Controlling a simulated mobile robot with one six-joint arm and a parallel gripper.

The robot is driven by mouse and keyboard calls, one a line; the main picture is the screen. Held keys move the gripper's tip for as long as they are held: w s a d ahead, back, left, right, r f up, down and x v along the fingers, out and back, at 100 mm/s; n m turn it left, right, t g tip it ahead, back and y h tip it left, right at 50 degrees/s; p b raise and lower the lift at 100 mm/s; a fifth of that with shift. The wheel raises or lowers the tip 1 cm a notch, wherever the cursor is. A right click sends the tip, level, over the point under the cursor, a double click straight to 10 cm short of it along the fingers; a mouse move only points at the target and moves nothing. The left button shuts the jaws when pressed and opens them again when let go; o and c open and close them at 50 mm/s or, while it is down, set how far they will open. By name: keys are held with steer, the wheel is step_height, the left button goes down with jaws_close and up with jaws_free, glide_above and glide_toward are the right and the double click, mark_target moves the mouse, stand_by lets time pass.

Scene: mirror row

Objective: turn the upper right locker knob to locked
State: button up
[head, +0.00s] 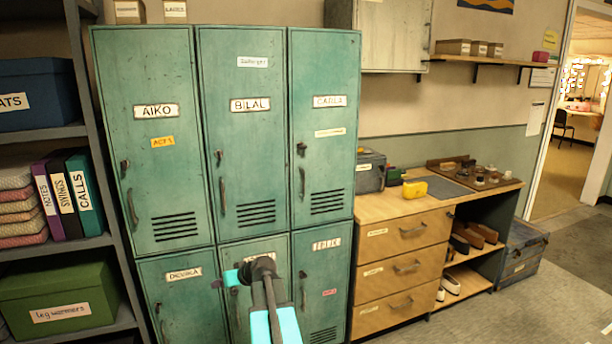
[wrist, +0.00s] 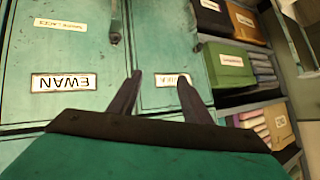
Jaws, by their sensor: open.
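The upper right locker (head: 325,95) is a green door labelled CARLA in the head view. Its dark knob (head: 301,149) sits at the door's left edge, above a curved handle (head: 302,183). The knob is too small to tell how it is turned. My arm rises from the bottom in front of the lower middle locker, below and left of the knob and apart from it. In the wrist view my gripper (wrist: 160,80) is open and empty, its two fingers pointing at the lower lockers, over a partly hidden label. The upper right knob is not recognisable in the wrist view.
The upper left (head: 156,75) and middle (head: 243,75) lockers have similar knobs and handles. A shelf rack (head: 94,130) stands on the left. A wooden drawer unit (head: 405,250) and a wall cabinet (head: 385,35) stand to the right. Grey floor (head: 555,285) is clear at the right front.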

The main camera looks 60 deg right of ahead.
steer(key=s+d+r+t+h, duration=0.1)
steer(key=s+d+r+h, duration=0.1)
steer(key=d+r, duration=0.6)
steer(key=m+t+h, duration=0.2)
steer(key=t+h, duration=0.1)
steer(key=h, duration=0.5)
glide_toward(304, 147)
steer(key=v, duration=0.5)
steer(key=shift+s+r, duration=0.15)
steer(key=shift+s, duration=0.05)
steer(key=shift+w+d, duration=0.1)
steer(key=shift+w, duration=0.05)
steer(key=shift+p+x, duration=1.9)
steer(key=shift+x, duration=4.9)
steer(key=c, duration=1.1)
